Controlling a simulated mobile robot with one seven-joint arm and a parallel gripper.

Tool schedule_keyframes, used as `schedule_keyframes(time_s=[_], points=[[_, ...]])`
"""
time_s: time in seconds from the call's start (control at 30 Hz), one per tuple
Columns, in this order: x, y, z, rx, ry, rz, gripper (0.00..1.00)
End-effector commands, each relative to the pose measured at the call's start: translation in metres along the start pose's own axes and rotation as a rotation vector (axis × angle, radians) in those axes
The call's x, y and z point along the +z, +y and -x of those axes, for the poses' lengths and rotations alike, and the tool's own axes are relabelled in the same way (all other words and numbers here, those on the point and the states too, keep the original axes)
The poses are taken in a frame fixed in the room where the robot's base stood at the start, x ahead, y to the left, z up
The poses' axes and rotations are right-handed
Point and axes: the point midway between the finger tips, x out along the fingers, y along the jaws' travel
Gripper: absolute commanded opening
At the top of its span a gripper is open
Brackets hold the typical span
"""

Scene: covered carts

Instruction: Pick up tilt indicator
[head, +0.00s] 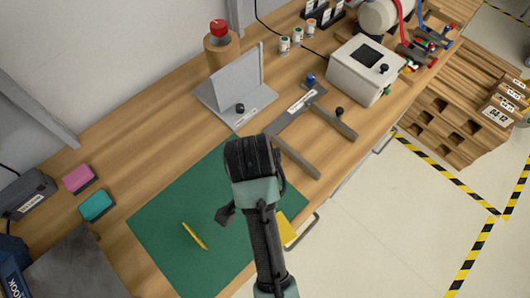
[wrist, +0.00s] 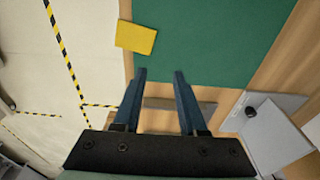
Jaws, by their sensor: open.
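No part is readably marked as the tilt indicator, so I cannot tell which it is. One labelled candidate is a grey stand (head: 237,98) with an upright plate and a black knob. It also shows at the right of the wrist view (wrist: 268,135). Another is a grey fork-shaped frame (head: 290,128) with a blue knob, a black knob and a label. Part of a grey bar, apparently this frame, shows between the fingers in the wrist view (wrist: 180,107). My gripper (wrist: 160,73) is open and empty, above the bench. Its fingertips are hidden in the head view.
A green mat (head: 165,215) holds a yellow pen (head: 194,236); a yellow pad (wrist: 136,38) lies at its edge. Drawer handles (head: 303,232) project at the front.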

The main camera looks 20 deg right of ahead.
Motion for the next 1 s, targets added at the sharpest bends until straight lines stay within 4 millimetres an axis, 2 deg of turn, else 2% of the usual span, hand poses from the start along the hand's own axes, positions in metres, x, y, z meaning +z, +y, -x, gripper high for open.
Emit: schedule_keyframes(time_s=[0.03,0.1,0.3,0.57,0.8,1.0], points=[[0.001,0.001,-0.013,0.003,-0.002,-0.001,0.41],[0.001,0.001,-0.026,0.004,-0.003,-0.001,0.41],[0.0,0.0,-0.058,0.001,-0.001,0.0,0.41],[-0.001,0.001,-0.075,0.0,-0.001,0.001,0.41],[-0.002,0.003,-0.108,0.0,-0.001,0.002,0.41],[-0.003,0.003,-0.121,-0.003,0.001,0.002,0.41]])
